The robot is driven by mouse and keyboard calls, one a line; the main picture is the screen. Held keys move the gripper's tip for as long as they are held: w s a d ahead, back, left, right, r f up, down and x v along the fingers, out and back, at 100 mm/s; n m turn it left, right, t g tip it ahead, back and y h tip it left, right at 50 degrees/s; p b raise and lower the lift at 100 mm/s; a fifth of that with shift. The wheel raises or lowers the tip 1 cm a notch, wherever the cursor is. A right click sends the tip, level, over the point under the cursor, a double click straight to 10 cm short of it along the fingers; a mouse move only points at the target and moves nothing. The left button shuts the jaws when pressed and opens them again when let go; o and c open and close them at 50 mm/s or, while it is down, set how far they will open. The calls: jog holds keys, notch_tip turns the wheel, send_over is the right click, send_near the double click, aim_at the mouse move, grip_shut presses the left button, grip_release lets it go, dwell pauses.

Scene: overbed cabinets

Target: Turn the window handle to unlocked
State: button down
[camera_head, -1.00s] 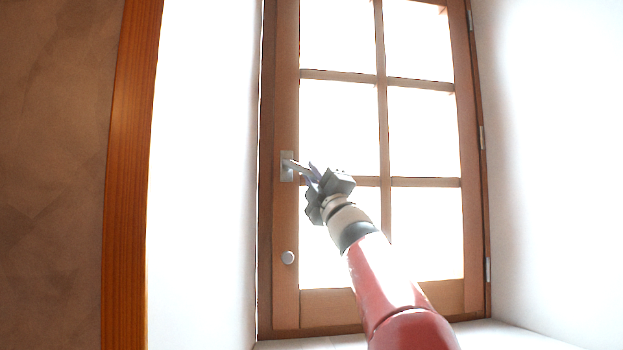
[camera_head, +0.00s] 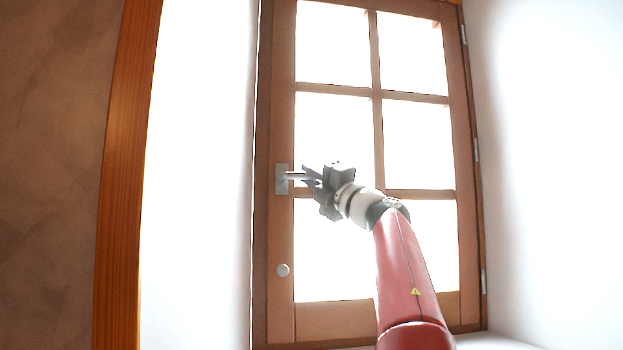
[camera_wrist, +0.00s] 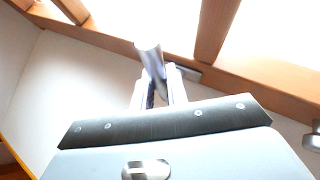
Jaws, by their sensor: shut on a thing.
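The metal window handle (camera_head: 295,176) is on the left stile of the wooden window (camera_head: 284,236). Its lever points right from its plate and lies roughly level. My gripper (camera_head: 310,176) is at the lever's free end, to the right of the plate, and is shut on the lever. In the wrist view the grey lever (camera_wrist: 149,55) stands between the two fingers of my gripper (camera_wrist: 158,82). The fingers hide part of the lever.
A round knob (camera_head: 283,270) sits on the same stile below the handle. The window stands in a white recess, with hinges on its right side. A wooden post (camera_head: 127,180) rises at the left.

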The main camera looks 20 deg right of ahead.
jog(key=c, duration=1.4)
grip_release()
jog(key=b+v, duration=0.4)
jog(key=v, duration=0.3)
jog(key=shift+s+d+f, duration=0.15)
jog(key=shift+s+f, duration=0.05)
jog(key=shift+s, duration=0.15)
